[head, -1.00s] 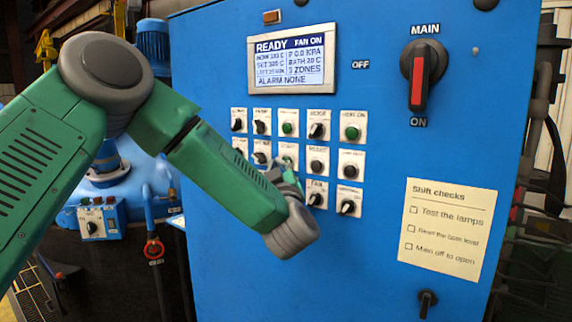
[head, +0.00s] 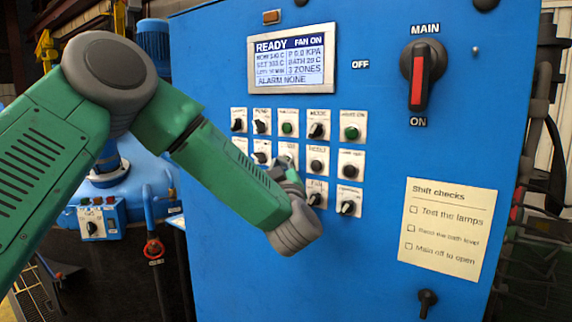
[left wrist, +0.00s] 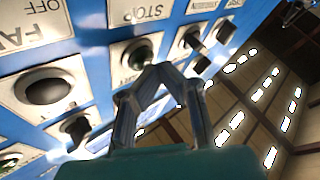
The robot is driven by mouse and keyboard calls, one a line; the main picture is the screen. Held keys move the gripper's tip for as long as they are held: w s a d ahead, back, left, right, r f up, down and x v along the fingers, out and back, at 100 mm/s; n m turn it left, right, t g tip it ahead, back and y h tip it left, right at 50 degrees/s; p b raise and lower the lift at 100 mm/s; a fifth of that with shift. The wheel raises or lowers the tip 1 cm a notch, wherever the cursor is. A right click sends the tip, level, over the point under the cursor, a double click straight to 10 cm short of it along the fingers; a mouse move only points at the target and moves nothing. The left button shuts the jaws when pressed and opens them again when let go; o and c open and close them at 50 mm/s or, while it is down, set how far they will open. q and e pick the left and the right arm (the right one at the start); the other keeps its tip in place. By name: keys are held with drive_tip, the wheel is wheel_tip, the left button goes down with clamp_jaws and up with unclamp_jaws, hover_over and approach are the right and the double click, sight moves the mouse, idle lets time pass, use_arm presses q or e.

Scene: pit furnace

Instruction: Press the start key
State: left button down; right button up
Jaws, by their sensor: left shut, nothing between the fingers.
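The blue control panel (head: 390,150) carries rows of keys and knobs on white plates. My left gripper (head: 287,168) is at the middle row, third column, and covers most of that plate; its label is unreadable. In the left wrist view, which is upside down, a green round key (left wrist: 138,53) sits just beside the shut, empty fingertips (left wrist: 155,72). A plate marked STOP (left wrist: 140,12) is the neighbouring one. My right gripper is not in view.
The display (head: 292,60) reads READY, FAN ON and ALARM NONE. Knobs and keys sit closely around the gripper, including a FAN knob (head: 315,198) and green keys (head: 288,128). A red main switch (head: 419,80) and a notice (head: 446,230) are to the right.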

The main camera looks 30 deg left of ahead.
use_arm(q)
drive_tip(key=shift+w, duration=0.4)
idle(0.8)
drive_tip(key=shift+s, duration=0.9)
drive_tip(key=s, duration=0.3)
drive_tip(key=s+b, duration=0.1)
drive_tip(key=s, duration=0.1)
drive_tip(key=shift+a, duration=0.25)
idle(0.6)
